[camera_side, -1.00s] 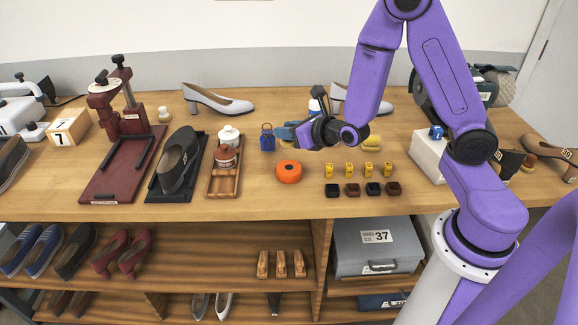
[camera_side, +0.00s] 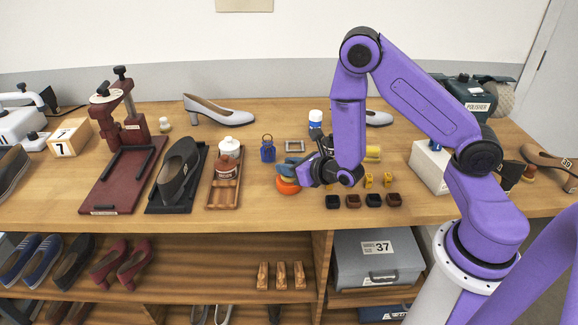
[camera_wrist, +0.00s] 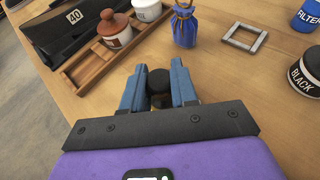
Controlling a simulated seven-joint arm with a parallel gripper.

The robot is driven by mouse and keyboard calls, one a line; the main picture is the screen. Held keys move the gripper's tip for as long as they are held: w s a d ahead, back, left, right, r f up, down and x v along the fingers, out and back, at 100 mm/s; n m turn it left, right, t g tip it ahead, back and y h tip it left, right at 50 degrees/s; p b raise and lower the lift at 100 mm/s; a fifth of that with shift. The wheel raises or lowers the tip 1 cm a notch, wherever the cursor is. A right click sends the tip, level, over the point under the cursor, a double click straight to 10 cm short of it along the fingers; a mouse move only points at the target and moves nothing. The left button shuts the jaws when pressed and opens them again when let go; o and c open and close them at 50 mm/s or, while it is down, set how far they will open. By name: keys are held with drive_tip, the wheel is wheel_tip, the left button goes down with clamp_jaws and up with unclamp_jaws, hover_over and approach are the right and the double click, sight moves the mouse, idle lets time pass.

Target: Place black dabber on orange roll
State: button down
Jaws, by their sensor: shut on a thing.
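My gripper (camera_wrist: 158,88) is shut on a black dabber (camera_wrist: 159,80), whose dark round end shows between the blue fingers in the wrist view. In the side view, my gripper (camera_side: 287,171) points left, with its fingers low over the orange roll (camera_side: 286,188). The roll lies on the table and is partly covered by the fingers. The dabber cannot be made out in the side view, so I cannot tell whether it touches the roll.
A blue pouch (camera_side: 267,149) and a grey square frame (camera_side: 295,146) stand behind the roll. A wooden tray (camera_side: 211,204) with jars is to its left. Small dark blocks (camera_side: 333,201) and yellow pieces (camera_side: 369,180) are to the right. The wrist view shows a jar labelled BLACK (camera_wrist: 303,76).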

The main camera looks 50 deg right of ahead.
drive_tip(key=shift+f, duration=0.1)
drive_tip(key=c, duration=0.9)
unclamp_jaws()
drive_tip(key=shift+s, duration=0.15)
drive_tip(key=shift+v, duration=3.65)
drive_tip(key=shift+r, duration=0.2)
